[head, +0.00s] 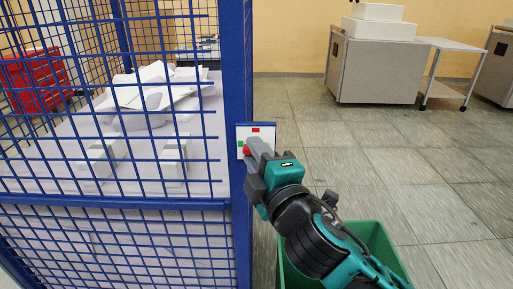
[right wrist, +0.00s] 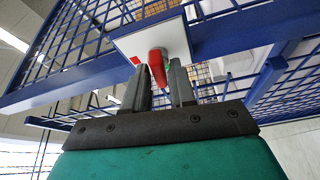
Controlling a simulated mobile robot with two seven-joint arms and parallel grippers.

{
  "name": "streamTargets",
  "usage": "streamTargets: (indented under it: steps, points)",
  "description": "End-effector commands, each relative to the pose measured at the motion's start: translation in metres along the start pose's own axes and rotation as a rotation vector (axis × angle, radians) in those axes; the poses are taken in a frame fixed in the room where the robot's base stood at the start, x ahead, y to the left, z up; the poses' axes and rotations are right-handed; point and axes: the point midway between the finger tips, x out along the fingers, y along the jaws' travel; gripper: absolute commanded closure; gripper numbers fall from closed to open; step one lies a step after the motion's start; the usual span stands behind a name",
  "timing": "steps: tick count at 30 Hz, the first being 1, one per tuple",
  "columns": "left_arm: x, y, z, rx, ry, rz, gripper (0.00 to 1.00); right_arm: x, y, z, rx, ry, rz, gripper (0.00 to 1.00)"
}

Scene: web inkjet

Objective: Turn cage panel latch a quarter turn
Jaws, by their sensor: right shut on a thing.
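The cage panel latch has a red handle (head: 247,150) on a white plate (head: 267,134) fixed to the blue cage post (head: 236,95). The plate carries a red mark at its top and a green mark at its left edge. My right gripper (head: 255,150) is at the plate, shut on the red handle and covering most of it in the head view. In the right wrist view the red handle (right wrist: 157,66) stands between the two grey fingers of my right gripper (right wrist: 159,88), below the white plate (right wrist: 165,42). My left gripper is not in view.
Blue mesh panels (head: 110,206) enclose a white table (head: 205,121) with white parts on it. A green bin (head: 385,243) stands on the floor under my right arm. The floor at right is clear.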

Motion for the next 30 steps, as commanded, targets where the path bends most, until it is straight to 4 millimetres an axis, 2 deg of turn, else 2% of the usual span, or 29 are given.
streamTargets:
  steps: [12,27,28,30]
  points:
    - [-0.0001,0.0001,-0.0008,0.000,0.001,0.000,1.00,0.0000,0.0003,0.0001,-0.157,-0.001,-0.063,1.00]
    - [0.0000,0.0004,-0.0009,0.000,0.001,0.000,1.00,0.0000,-0.0002,0.0001,-0.172,-0.001,-0.071,1.00]
    - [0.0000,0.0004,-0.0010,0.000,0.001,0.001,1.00,0.0000,-0.0002,0.0001,-0.172,-0.001,-0.071,0.74]
    - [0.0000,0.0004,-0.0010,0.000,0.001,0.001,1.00,0.0000,-0.0001,0.0001,-0.171,-0.001,-0.071,0.67]
